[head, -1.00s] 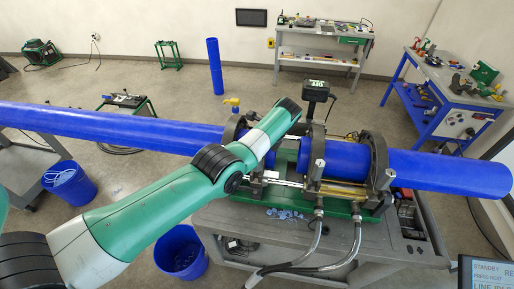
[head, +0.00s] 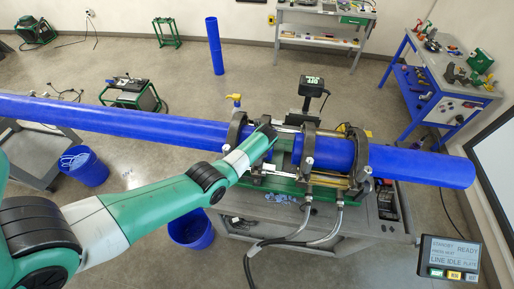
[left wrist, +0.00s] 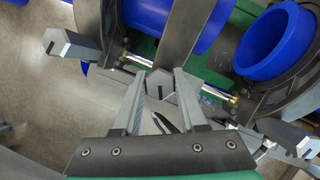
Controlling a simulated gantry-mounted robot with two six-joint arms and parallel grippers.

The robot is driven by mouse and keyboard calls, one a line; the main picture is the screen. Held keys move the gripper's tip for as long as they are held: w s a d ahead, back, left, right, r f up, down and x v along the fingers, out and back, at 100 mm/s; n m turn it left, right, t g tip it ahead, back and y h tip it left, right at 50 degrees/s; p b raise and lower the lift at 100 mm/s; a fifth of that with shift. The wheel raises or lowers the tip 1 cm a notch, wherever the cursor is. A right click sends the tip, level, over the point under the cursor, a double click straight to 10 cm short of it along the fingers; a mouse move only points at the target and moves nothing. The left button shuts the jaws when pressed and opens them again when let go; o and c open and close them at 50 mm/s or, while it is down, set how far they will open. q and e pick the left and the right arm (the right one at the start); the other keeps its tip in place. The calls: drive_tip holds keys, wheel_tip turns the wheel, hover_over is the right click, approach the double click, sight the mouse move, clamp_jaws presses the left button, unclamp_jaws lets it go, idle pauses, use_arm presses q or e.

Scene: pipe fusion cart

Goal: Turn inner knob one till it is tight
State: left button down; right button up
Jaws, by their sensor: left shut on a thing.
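The fusion machine holds two blue pipes, a left pipe (head: 130,122) and a right pipe (head: 420,166), in dark ring clamps. A grey hex knob (left wrist: 160,88) with a dark slot sits in the middle of the left wrist view. My left gripper (left wrist: 160,84) is shut on this knob, one finger on each side. In the head view my left arm reaches over the left clamps (head: 236,135), and its wrist hides its fingertips and the knob. Similar knobs show at the left (left wrist: 62,44) and lower right (left wrist: 288,138) of the wrist view. My right gripper is in neither view.
Hoses (head: 290,240) hang from the front of the machine. A control screen (head: 449,257) reading "STANDBY READY" stands at lower right. A blue bucket (head: 192,230) is below the arm. A blue workbench (head: 440,90) stands at the back right.

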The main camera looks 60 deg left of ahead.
use_arm(q)
drive_tip(key=shift+m+t, duration=0.3)
drive_tip(key=shift+m, duration=0.5)
drive_tip(key=shift+f, duration=0.1)
drive_tip(key=shift+c, duration=2.3)
unclamp_jaws()
drive_tip(key=shift+p, duration=0.3)
drive_tip(key=v, duration=1.1)
drive_tip(key=shift+r, duration=0.4)
drive_tip(key=shift+s, duration=0.15)
